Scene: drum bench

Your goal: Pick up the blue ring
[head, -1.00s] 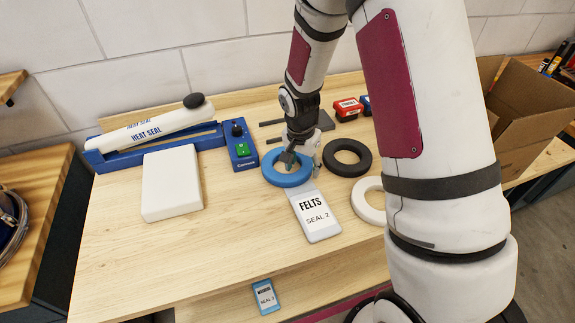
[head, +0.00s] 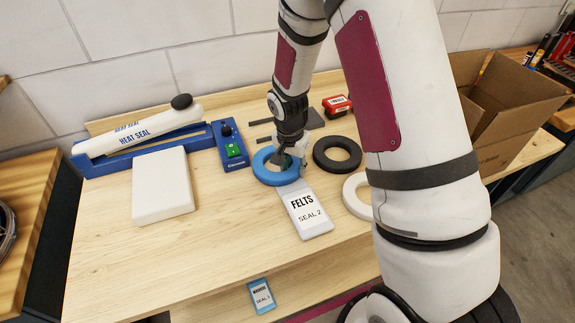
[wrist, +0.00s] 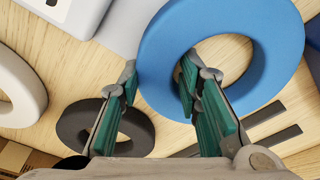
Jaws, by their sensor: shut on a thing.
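The blue ring (head: 274,178) is at the middle of the bench, by the upper end of the white FELTS pouch (head: 307,212). My gripper (head: 284,160) reaches down onto it from above and is shut on its band. In the wrist view, one finger of my gripper (wrist: 158,67) is inside the hole of the blue ring (wrist: 278,60) and the other is outside its rim. The ring looks nearer the wrist camera than the other rings. I cannot tell for sure whether it is clear of the bench.
A black ring (head: 320,158) lies close on the right. A white ring (head: 352,202) is partly behind my arm. The heat sealer (head: 150,130) and a white block (head: 162,190) stand left. A cardboard box (head: 505,115) is at right. The bench's front left is clear.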

